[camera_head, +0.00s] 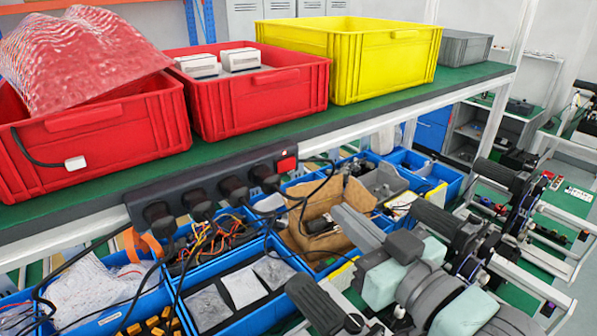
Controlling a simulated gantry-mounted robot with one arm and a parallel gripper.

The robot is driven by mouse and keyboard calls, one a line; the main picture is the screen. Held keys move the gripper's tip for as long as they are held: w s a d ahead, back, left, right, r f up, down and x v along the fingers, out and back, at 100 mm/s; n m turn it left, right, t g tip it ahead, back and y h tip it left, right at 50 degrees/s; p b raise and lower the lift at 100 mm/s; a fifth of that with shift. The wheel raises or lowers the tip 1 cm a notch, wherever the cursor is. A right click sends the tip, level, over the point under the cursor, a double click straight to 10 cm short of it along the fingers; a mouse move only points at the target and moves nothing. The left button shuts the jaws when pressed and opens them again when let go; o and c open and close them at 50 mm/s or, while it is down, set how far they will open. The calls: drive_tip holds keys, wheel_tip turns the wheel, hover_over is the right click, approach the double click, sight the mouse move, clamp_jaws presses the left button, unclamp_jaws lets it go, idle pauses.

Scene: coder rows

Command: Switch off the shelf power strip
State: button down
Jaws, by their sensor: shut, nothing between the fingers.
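A dark grey power strip (180,186) is fixed along the front edge of the green-topped shelf. Several black plugs (233,190) sit in it, their cables hanging down. Its red switch (287,162) is at the right end, facing me and uncovered; it looks bright red, but which way it is rocked is too small to tell. My gripper (343,214) is shut and empty, its light grey tip pointing up and left. In the picture it is below and right of the switch, apart from it. My arm, with pale green pads, comes from the lower right.
Two red crates (262,103), a yellow crate (345,60) and a grey crate (464,47) stand on the shelf (215,150). Below are blue bins (262,310) with wires, bags and brown paper (327,215). Black cables hang before the bins. Machines with dark rollers (507,176) stand at right.

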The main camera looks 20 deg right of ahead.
sight(291, 166)
drive_tip(key=w+p, duration=0.1)
drive_tip(key=w, duration=0.3)
drive_tip(key=w+a+p, duration=0.1)
drive_tip(key=w+p, duration=0.1)
drive_tip(key=w, duration=0.3)
drive_tip(key=w+p, duration=0.1)
drive_tip(key=w, duration=0.4)
drive_tip(key=shift+a, duration=0.4)
